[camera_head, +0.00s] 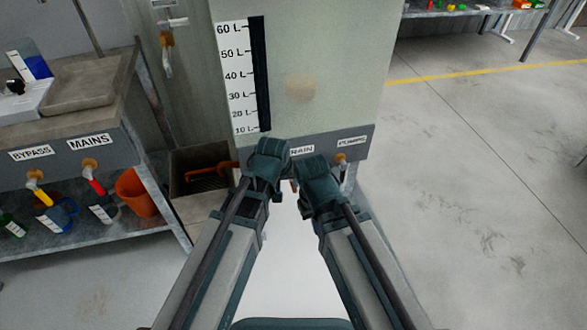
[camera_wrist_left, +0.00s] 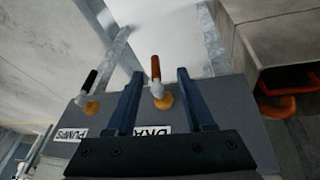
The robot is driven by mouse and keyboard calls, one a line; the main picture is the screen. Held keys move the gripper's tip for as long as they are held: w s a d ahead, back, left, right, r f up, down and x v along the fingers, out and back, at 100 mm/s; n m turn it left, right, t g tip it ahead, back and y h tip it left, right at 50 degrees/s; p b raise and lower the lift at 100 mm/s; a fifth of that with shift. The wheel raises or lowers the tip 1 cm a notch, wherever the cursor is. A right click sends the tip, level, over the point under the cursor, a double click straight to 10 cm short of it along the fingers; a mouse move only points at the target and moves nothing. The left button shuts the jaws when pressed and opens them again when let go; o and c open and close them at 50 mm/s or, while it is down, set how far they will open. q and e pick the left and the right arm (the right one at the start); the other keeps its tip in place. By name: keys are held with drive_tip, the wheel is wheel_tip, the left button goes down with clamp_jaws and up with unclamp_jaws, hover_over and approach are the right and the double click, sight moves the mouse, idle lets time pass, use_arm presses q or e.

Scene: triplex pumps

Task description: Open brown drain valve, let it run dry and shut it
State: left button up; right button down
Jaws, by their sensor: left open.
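The brown drain valve (camera_wrist_left: 156,70) shows in the left wrist view, its handle on a brass body below the tank, beside the partly covered DRAIN label (camera_wrist_left: 152,131). My left gripper (camera_wrist_left: 160,75) is open, with a finger on each side of the valve in that view; I cannot tell whether they touch it. In the head view my left gripper (camera_head: 268,160) is in front of the tank's lower edge, and the drain valve is mostly hidden. My right gripper (camera_head: 316,178) is close beside it; its fingers are hidden. The tank (camera_head: 330,80) has a dark level strip (camera_head: 261,75) marked 10 to 60 L.
The pumps valve (camera_wrist_left: 88,85) with a black handle is left of the drain valve in the wrist view. A floor pit (camera_head: 190,170) with an orange pipe lies left of the tank. A bench (camera_head: 100,130) with bypass and mains valves stands left. Floor at right is clear.

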use_arm(q)
drive_tip(key=w+d+f+b, duration=0.2)
drive_tip(key=w+f+b, duration=0.5)
drive_tip(key=f+b, duration=0.3)
drive_tip(key=shift+n+t+b, duration=0.3)
drive_tip(key=shift+b, duration=0.5)
use_arm(e)
wheel_tip(320, 180, down, 10)
drive_tip(key=shift+f, duration=0.2)
use_arm(q)
drive_tip(key=shift+w+r, duration=0.1)
use_arm(e)
drive_tip(key=shift+a, duration=0.1)
use_arm(q)
clamp_jaws()
idle(0.5)
